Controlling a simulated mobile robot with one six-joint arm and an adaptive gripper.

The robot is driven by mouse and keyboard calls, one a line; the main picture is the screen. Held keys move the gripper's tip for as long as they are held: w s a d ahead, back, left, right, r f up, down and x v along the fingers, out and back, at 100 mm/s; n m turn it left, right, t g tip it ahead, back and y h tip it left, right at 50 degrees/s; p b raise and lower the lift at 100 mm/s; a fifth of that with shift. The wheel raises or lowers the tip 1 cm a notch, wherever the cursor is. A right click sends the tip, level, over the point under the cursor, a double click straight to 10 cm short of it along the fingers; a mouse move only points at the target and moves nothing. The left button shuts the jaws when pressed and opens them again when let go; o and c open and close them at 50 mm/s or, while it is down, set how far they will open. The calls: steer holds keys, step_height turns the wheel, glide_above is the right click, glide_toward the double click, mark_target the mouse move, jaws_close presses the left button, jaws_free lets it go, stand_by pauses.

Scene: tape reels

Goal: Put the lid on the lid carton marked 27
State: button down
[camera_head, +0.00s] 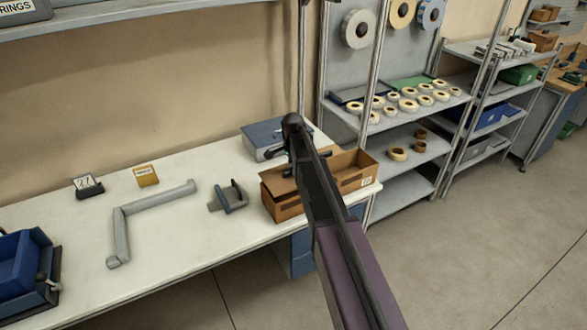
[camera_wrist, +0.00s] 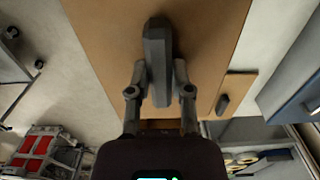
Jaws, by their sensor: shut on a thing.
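In the wrist view my gripper (camera_wrist: 160,88) is shut on a dark grey handle (camera_wrist: 158,45) on a flat brown lid (camera_wrist: 215,35). In the head view my arm crosses in front of the brown cardboard carton (camera_head: 353,181) at the right end of the table, hiding its middle. The carton's open inside shows to the right of my arm. A brown panel shows left of the arm; I cannot tell if it is the held lid. The carton's small label is unreadable. A card reading 27 (camera_head: 87,183) stands at the table's left.
A blue-grey box (camera_head: 262,140) stands behind the carton. A grey angled bar (camera_head: 121,232), a yellow block (camera_head: 146,175) and a grey bracket (camera_head: 232,197) lie left of it. A blue bin (camera_head: 22,265) is at far left. Shelves with tape reels (camera_head: 409,105) stand right.

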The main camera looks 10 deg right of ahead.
steer(key=shift+f+b, duration=1.35)
steer(key=shift+f, duration=0.3)
steer(key=shift+c, duration=2.3)
jaws_free()
steer(key=shift+r, duration=0.15)
